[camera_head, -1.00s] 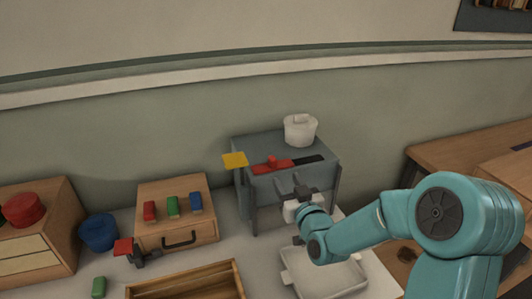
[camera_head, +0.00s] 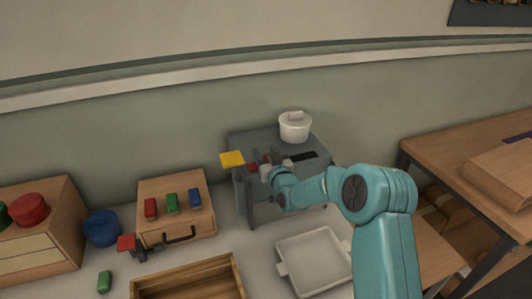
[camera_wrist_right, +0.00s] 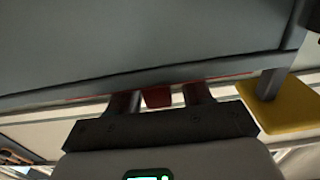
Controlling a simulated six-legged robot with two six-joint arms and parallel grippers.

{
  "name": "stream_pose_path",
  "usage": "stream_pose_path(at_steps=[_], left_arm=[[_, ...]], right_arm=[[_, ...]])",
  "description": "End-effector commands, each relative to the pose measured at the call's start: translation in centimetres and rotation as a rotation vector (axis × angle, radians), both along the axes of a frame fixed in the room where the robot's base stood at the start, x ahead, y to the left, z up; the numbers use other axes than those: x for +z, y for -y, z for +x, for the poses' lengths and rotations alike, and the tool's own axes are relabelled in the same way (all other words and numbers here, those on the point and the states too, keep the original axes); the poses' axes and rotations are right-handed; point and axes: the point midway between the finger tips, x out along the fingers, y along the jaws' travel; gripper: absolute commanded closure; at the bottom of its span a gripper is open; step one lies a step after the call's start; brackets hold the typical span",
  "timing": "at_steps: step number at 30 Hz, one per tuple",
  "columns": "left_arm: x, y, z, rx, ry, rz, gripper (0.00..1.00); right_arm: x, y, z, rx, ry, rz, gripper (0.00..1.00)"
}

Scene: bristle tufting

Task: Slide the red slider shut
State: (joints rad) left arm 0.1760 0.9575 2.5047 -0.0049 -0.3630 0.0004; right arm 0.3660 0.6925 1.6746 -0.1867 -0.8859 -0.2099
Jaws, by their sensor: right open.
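The red slider (camera_head: 252,167) is on the top front of the grey cabinet (camera_head: 290,184). Its dark slot (camera_head: 302,156) is bare to the right. My right gripper (camera_head: 266,156) is open at the slider and partly hides it in the head view. In the right wrist view, a red knob (camera_wrist_right: 156,97) shows between the two fingers of my right gripper (camera_wrist_right: 160,97); I cannot tell whether they touch it. My left gripper is not in view.
A yellow plate (camera_head: 232,159) sticks out at the cabinet's left, close to my right gripper. A white lidded pot (camera_head: 295,127) stands on the cabinet top. A white tray (camera_head: 313,260) lies in front. A wooden box (camera_head: 188,281) is at front left.

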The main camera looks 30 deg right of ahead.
Motion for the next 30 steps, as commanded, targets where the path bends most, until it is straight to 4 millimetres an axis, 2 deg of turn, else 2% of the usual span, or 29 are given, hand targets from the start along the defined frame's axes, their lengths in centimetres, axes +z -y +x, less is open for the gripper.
stream_pose_path(at_steps=[2,6,7,11,14,24,30], left_arm=[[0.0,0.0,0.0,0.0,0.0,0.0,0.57],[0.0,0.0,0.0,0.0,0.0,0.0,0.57],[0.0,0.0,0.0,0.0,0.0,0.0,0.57],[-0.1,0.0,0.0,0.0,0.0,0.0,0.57],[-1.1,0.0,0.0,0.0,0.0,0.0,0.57],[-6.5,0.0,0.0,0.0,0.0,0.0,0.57],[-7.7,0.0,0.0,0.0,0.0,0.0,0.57]], right_arm=[[0.0,0.0,0.0,0.0,0.0,0.0,0.51],[0.0,0.0,0.0,0.0,0.0,0.0,0.97],[0.0,0.0,0.0,0.0,0.0,0.0,1.0],[0.0,0.1,-0.1,-0.001,0.0,0.0,1.0],[-0.4,0.9,-0.2,-0.003,0.002,-0.001,1.0],[-0.5,7.0,-1.7,-0.004,0.006,-0.004,1.0],[-0.1,8.8,-2.1,-0.002,0.004,-0.003,1.0]])
